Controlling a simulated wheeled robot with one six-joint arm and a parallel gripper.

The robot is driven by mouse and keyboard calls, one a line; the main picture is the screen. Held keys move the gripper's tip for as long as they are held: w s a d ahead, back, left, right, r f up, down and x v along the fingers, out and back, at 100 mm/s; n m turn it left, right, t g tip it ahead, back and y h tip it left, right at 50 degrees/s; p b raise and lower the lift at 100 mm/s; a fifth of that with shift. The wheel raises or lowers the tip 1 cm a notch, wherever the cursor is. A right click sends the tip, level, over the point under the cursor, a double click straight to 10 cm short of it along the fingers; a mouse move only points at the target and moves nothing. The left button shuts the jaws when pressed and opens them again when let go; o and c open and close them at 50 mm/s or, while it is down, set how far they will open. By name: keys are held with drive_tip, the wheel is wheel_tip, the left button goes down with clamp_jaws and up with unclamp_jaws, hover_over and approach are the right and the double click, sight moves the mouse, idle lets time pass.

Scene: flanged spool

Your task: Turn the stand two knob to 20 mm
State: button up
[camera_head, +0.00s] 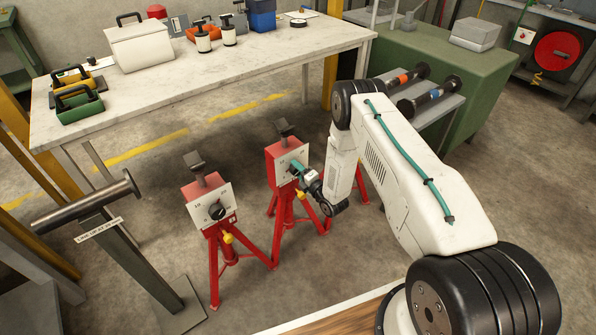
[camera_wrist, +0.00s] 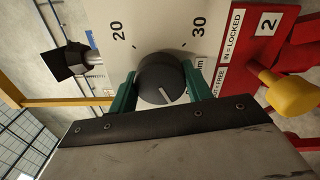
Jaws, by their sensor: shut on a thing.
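Stand two (camera_head: 284,160) is the right one of two red tripod stands in the head view.
A yellow locking knob (camera_wrist: 289,92) sticks out beside the dial, near a label reading "IN = LOCKED". The other red stand (camera_head: 207,200) is to the left, and a roller post (camera_head: 135,250) stands further left. A workbench (camera_head: 220,75) is behind.

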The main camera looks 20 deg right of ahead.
drive_tip(key=m, duration=0.4)
drive_tip(key=shift+m, duration=0.3)
drive_tip(key=m, duration=0.3)
drive_tip(key=shift+m, duration=0.4)
drive_tip(key=m, duration=1.2)
drive_tip(key=shift+s+f+m, duration=0.1)
drive_tip(key=shift+m, duration=0.2)
drive_tip(key=m, duration=0.3)
drive_tip(key=shift+m, duration=0.4)
drive_tip(key=m, duration=0.3)
drive_tip(key=shift+m, duration=2)
